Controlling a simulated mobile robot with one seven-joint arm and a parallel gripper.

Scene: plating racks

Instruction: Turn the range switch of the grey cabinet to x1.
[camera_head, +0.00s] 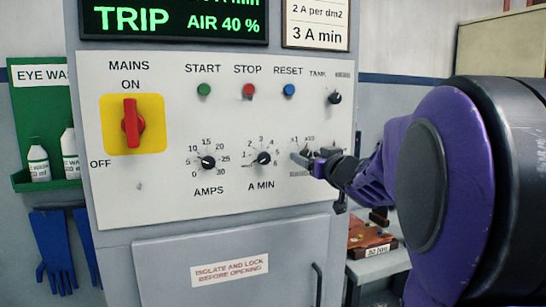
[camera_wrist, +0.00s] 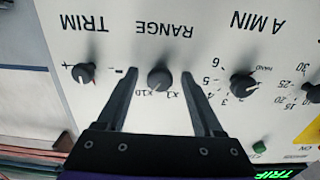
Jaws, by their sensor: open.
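The grey cabinet (camera_head: 115,195) fills the middle of the head view, its panel carrying labelled knobs and buttons. The range switch (camera_wrist: 160,79) is a small dark round knob under the RANGE label in the wrist view, which shows the panel upside down. Its x1 mark lies on the picture's right and x10 on the left. The way its pointer faces is too small to tell. My gripper (camera_wrist: 160,73) is open, with one finger on each side of the knob and gaps visible. In the head view my gripper (camera_head: 308,160) covers most of this switch.
The A MIN knob (camera_wrist: 243,86) and TRIM knob (camera_wrist: 84,74) flank the switch closely. The AMPS knob (camera_head: 208,162) and red MAINS switch (camera_head: 131,123) are farther left. A brown item (camera_head: 368,234) lies on a side bench at right, below my arm.

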